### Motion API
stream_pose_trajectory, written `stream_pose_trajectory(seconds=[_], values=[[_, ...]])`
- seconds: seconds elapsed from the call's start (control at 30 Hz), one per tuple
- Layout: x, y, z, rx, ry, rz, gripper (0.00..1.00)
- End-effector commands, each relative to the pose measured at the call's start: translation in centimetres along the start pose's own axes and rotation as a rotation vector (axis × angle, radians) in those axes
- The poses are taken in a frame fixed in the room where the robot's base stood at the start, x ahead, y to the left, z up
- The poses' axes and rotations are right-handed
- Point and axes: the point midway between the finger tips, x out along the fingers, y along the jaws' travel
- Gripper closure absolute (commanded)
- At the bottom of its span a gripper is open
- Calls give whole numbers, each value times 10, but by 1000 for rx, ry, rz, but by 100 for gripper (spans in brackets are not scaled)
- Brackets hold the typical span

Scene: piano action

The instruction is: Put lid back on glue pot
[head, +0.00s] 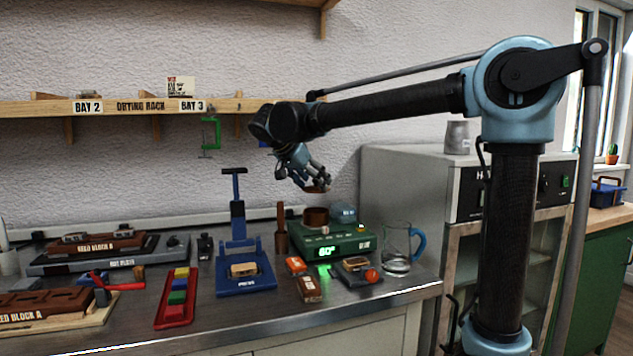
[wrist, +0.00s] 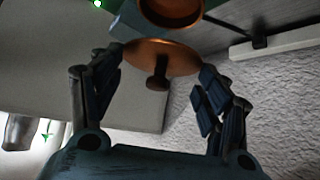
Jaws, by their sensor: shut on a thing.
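The copper-brown lid (head: 318,189) is in my gripper (head: 309,179), held in the air above the green glue heater (head: 335,244). In the wrist view the lid (wrist: 178,58) is a round disc with a dark knob (wrist: 158,80) pointing back toward my palm. My gripper (wrist: 161,66) has its fingers on either side of the lid. The copper glue pot (head: 315,217) sits on the heater, just below the lid. In the wrist view the pot (wrist: 172,10) shows its open mouth at the top edge, apart from the lid.
A glass jug with a blue handle (head: 396,250) stands right of the heater. A brown upright stick (head: 281,230) and a blue press (head: 243,270) stand to its left. A grey cabinet (head: 412,170) is behind to the right. The drying rack shelf (head: 140,106) runs along the wall.

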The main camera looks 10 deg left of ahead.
Motion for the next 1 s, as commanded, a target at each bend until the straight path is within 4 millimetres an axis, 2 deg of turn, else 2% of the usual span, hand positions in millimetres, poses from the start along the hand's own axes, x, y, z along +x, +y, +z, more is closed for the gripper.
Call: stream_pose_trajectory(seconds=[0.6, 1.0], values=[[38, 3, 27, 7, 0, 7, 54], [48, 3, 38, 7, 0, 7, 54]])
